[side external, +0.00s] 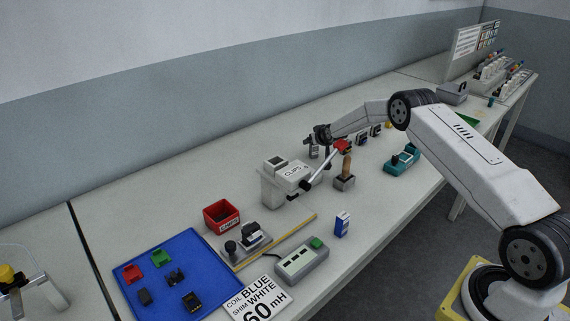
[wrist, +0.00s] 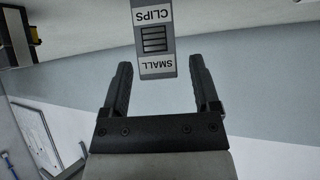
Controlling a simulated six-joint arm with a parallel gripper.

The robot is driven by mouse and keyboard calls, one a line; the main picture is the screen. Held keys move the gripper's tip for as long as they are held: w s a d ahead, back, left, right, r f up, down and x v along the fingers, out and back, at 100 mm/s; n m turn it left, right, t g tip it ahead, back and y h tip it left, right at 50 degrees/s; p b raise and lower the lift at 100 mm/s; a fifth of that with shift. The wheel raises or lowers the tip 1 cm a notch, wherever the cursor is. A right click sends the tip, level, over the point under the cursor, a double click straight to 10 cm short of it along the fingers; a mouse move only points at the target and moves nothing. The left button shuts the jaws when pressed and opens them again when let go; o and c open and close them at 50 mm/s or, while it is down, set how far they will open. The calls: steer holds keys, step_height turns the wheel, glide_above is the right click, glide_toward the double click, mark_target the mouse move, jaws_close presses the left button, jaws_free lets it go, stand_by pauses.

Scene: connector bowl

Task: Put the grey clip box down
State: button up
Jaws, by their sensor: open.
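The grey clip box (wrist: 168,62) shows at the top of the wrist view, with an upside-down label reading SMALL CLIPS. My gripper (wrist: 160,68) is open, with a dark finger to each side of the box's near end. Gaps show between the box and both fingers. In the side view my gripper (side external: 320,138) is low over the bench, behind the white CLIPS machine. A small grey box (side external: 314,152) shows just under it, standing on or very near the bench top; its base is hard to make out.
A wooden-handled tool in a grey block (side external: 345,183) and a teal device (side external: 402,160) are to the right. A red bin (side external: 221,215) and blue mat (side external: 200,250) lie front left.

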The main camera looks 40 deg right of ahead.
steer(key=v, duration=1.1)
steer(key=shift+s+r, duration=0.25)
steer(key=shift+s, duration=0.05)
stand_by(0.8)
